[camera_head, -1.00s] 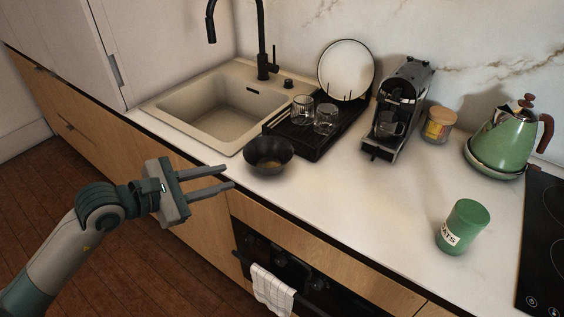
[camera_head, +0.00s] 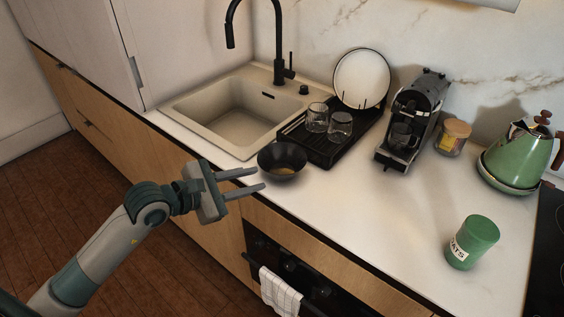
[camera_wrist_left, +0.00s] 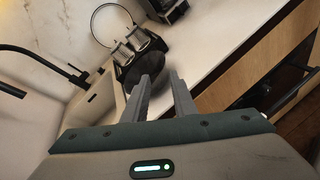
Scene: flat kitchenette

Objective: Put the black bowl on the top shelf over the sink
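The black bowl (camera_head: 282,163) sits upright on the white counter, just right of the sink and in front of the drying rack. It also shows in the left wrist view (camera_wrist_left: 143,70), partly hidden behind a finger. My left gripper (camera_head: 262,179) is open and empty. Its fingers point at the bowl from the left, and its tips look close to the bowl's near side; I cannot tell whether they touch. The left wrist view shows the two fingers (camera_wrist_left: 160,82) apart. The sink (camera_head: 235,108) has a black faucet (camera_head: 280,45). The top shelf is not in view. My right gripper is not in view.
The black drying rack (camera_head: 322,150) holds two glasses and a white plate (camera_head: 361,79). A coffee machine (camera_head: 412,120), a lidded jar (camera_head: 453,137), a green kettle (camera_head: 515,155) and a green canister (camera_head: 473,241) stand to the right. A tall white cabinet (camera_head: 190,40) stands at the left.

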